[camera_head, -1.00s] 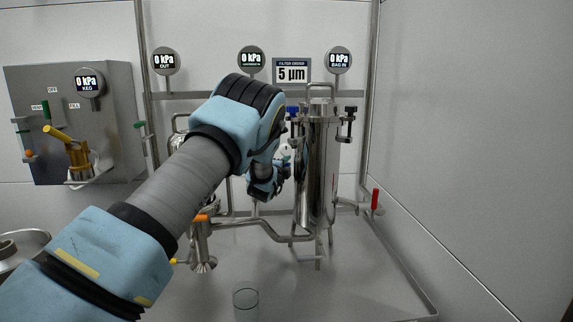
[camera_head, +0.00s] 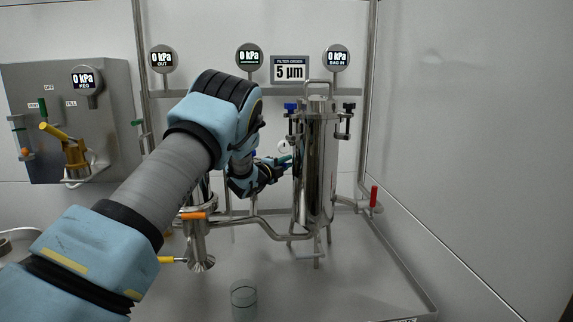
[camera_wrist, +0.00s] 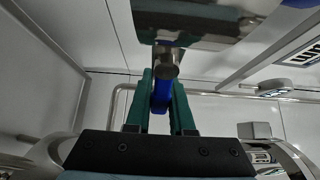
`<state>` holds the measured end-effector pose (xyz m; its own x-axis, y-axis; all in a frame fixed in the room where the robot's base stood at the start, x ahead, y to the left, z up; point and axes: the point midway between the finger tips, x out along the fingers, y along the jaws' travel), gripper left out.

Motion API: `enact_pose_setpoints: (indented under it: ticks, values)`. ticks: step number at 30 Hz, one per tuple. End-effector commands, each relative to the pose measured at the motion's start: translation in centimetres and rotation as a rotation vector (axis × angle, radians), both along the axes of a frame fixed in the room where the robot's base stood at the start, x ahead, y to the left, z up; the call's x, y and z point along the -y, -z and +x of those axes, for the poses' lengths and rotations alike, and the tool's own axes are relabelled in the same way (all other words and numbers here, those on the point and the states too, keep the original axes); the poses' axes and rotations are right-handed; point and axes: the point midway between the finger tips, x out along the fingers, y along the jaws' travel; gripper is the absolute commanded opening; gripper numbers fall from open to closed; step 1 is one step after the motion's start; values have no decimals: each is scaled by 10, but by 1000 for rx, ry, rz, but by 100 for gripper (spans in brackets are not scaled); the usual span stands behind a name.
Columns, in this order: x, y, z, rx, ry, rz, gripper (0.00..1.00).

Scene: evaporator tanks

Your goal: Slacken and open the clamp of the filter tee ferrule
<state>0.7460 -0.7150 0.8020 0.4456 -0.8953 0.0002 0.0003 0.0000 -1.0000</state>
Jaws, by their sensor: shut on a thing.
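My gripper (camera_head: 285,161) is beside the left wall of the shiny steel filter housing (camera_head: 316,175) in the head view. In the wrist view its two green fingers (camera_wrist: 161,100) are shut on a narrow blue handle (camera_wrist: 161,97). A round metal end (camera_wrist: 166,63) sits just beyond the handle. The handle looks like part of a clamp, but the clamp band and the tee ferrule cannot be made out. My own arm hides much of the piping to the left of the housing.
A blue knob (camera_head: 291,107) and a black knob (camera_head: 349,107) flank the housing's top. A red-handled valve (camera_head: 373,197) is at right. An orange-handled valve (camera_head: 193,216) is below my arm. A glass beaker (camera_head: 244,297) stands on the tray.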

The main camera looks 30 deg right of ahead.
Motion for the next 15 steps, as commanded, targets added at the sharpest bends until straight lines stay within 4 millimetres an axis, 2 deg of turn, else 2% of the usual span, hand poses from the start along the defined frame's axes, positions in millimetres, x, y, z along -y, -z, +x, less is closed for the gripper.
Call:
enact_pose_setpoints:
  ticks: [3, 4, 9, 11, 15]
  values:
    - [0, 0, 0, 0, 0, 0, 0]
    - [0, 0, 0, 0, -1, 0, 24]
    - [0, 0, 0, 0, -1, 0, 43]
    - [0, 0, 0, 0, -1, 0, 50]
    - [0, 0, 0, 0, -1, 0, 51]
